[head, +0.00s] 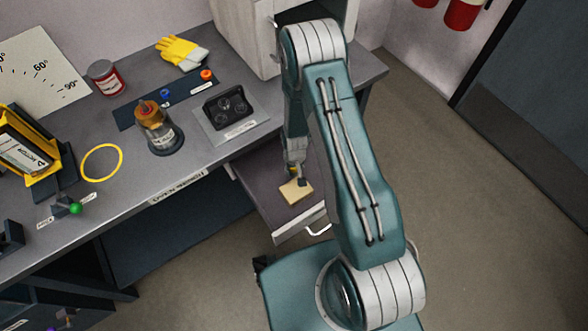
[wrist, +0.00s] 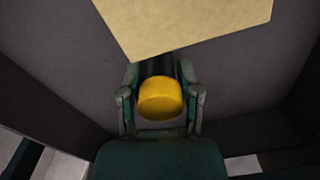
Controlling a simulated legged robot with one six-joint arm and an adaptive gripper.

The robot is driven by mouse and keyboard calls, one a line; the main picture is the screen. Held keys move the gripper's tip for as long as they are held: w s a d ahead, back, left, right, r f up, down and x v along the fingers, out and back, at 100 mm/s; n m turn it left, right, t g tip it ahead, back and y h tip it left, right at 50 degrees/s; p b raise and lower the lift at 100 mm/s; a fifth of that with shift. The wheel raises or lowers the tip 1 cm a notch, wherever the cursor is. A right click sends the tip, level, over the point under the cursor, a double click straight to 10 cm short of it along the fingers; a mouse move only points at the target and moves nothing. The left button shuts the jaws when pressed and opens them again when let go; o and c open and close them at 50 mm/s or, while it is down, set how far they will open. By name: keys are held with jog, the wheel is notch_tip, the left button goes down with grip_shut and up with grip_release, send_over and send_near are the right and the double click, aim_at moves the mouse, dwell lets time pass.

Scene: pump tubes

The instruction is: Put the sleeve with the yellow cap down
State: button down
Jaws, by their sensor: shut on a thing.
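The sleeve with the yellow cap (wrist: 160,98) is between the fingers of my gripper (wrist: 160,100) in the wrist view. Its round yellow cap faces the camera, and the dark body behind it is mostly hidden. My gripper (head: 296,179) is shut on it, inside the open drawer (head: 270,207) under the bench in the head view. The sleeve is barely visible there. Whether it touches the drawer floor I cannot tell.
A tan flat piece (head: 296,191) lies in the drawer close to my gripper; it also shows in the wrist view (wrist: 185,22). A black holder with round sockets (head: 230,106) and a glass jar (head: 155,130) stand on the bench above. Drawer walls are close around my gripper.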

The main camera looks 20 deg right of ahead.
jog(key=shift+a, duration=0.25)
jog(key=shift+c, duration=1.5)
grip_release()
jog(key=shift+a, duration=0.1)
jog(key=shift+d, duration=0.2)
